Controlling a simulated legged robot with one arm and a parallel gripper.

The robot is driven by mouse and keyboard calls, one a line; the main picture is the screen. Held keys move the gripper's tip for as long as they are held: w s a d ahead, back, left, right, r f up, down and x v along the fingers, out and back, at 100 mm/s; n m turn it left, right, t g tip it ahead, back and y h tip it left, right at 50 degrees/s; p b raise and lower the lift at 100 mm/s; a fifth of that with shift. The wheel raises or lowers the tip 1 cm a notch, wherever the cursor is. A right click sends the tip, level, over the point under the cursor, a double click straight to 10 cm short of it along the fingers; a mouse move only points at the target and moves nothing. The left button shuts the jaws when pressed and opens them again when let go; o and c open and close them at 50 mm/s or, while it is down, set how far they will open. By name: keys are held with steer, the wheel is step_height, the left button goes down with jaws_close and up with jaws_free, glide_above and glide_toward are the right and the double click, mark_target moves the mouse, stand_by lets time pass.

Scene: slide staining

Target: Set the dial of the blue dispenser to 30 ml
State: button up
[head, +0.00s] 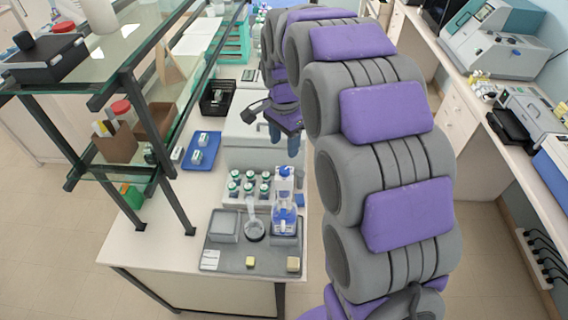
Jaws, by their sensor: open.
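The blue dispenser (284,217) is a clear bottle with blue parts and a white-and-blue head. It stands upright at the back right of a grey tray on the bench. Its dial is too small to read. My gripper (284,140) hangs from the end of my arched arm, above the dispenser's head in the picture and apart from it. Its bluish fingers are open and I see nothing between them.
A grey tray (225,262) holds a mortar-like bowl (254,229), a grey box (223,226) and small blocks. Several green-capped bottles (249,187) stand behind it. A shelf frame (150,110) rises at left. My arm covers the bench's right side.

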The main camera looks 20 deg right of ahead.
mark_target(284, 169)
step_height(284, 169, down, 9)
steer(key=shift+f+p, duration=0.2)
steer(key=shift+p, duration=0.25)
steer(key=c, duration=1.1)
steer(key=shift+o, duration=0.2)
steer(key=n+b, duration=0.1)
steer(key=n, duration=0.2)
steer(key=shift+n+b, duration=0.4)
steer(key=n+b, duration=0.1)
steer(key=n, duration=0.3)
steer(key=shift+n, duration=0.4)
